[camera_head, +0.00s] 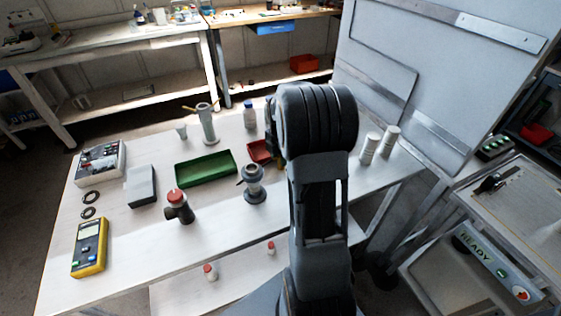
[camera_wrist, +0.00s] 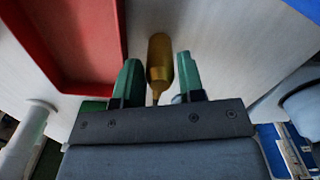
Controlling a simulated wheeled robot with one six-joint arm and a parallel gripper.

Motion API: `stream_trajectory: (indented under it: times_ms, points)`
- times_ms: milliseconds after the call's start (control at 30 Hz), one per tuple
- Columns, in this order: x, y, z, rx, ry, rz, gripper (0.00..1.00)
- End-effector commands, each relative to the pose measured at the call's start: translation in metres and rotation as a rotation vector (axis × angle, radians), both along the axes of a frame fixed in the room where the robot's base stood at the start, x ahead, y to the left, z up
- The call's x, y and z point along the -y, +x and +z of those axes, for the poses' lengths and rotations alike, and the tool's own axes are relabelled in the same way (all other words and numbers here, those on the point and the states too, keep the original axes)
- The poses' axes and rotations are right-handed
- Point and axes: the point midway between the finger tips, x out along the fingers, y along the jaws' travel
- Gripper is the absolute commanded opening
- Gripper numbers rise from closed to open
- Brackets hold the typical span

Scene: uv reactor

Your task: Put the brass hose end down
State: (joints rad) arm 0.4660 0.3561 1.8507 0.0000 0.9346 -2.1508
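The brass hose end (camera_wrist: 160,62) shows in the wrist view as a gold-brown cylinder with a narrow tip toward my gripper. It is over or on the pale tabletop; whether it touches the top is hard to tell. My gripper (camera_wrist: 158,75) has green fingertips, one on either side of the brass hose end. Narrow gaps show between the fingers and the brass, so the fingers look open around it. In the head view, my arm hides the brass hose end and most of my gripper.
A red tray (camera_wrist: 75,50) lies close to the left in the wrist view; it also shows in the head view (camera_head: 259,151). Two white cylinders (camera_head: 370,148) stand right of my arm.

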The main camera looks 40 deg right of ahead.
Motion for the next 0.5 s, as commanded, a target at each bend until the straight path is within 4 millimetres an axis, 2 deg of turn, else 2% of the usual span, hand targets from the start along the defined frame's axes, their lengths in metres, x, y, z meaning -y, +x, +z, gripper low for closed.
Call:
stream_trajectory:
  times_ms: [33,367,500]
  points:
    - [0.0,0.0,0.0001,0.0,0.0,0.0,0.31]
    - [0.0,0.0001,0.0004,0.0,0.0,0.0,0.0]
    - [0.0,0.0001,0.0004,0.0,0.0,0.0,0.0]
